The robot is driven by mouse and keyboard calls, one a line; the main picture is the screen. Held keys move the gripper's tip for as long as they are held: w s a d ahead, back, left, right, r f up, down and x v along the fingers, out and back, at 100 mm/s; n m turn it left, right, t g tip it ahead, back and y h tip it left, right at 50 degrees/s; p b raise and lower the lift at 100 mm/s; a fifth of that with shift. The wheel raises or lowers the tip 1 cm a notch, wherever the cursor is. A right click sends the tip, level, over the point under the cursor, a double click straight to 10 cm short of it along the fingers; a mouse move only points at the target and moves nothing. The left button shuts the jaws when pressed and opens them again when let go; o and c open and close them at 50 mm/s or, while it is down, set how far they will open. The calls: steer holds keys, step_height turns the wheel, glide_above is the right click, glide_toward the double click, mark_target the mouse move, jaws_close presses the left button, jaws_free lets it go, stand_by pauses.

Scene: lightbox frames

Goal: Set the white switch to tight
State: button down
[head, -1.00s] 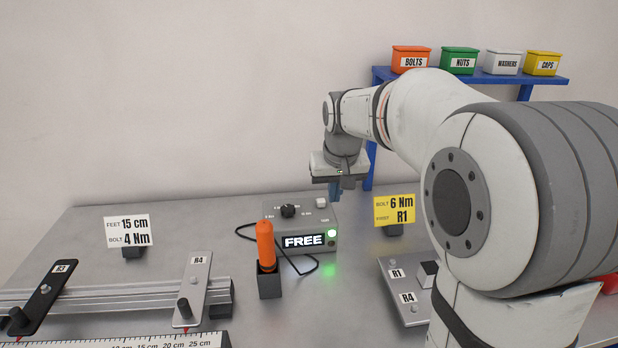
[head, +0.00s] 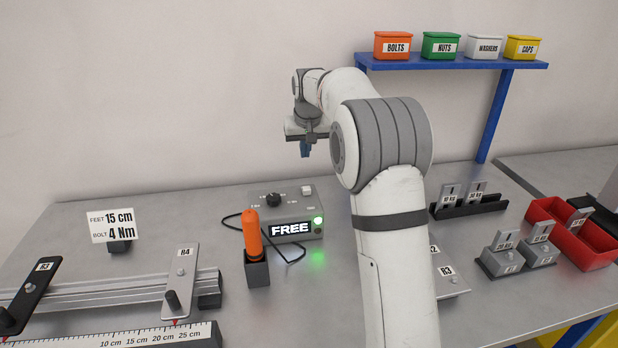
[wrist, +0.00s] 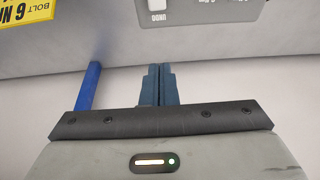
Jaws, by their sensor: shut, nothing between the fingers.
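The grey control box (head: 290,228) stands on the table with a black knob (head: 274,199) and a small white switch (head: 306,190) on its top. Its display (head: 290,228) reads FREE, and a green lamp (head: 318,221) glows beside it. My gripper (head: 305,150) is shut and empty, pointing down in the air above and behind the box, clear of the switch. In the wrist view the blue fingers (wrist: 160,75) are together, and the white switch (wrist: 158,4) is partly cut off at the top edge. The switch's exact position is too small to tell.
An orange-handled tool (head: 252,232) stands in a black holder just in front of the box, with a black cable alongside. A rail with arms (head: 100,288) lies at left. My arm hides table space right of the box. A red tray (head: 570,235) is far right.

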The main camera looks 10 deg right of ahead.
mark_target(307, 191)
step_height(307, 191, down, 9)
steer(key=shift+w+f+p, duration=0.1)
steer(key=shift+p, duration=0.4)
steer(key=shift+s+f, duration=0.1)
steer(key=shift+s, duration=0.4)
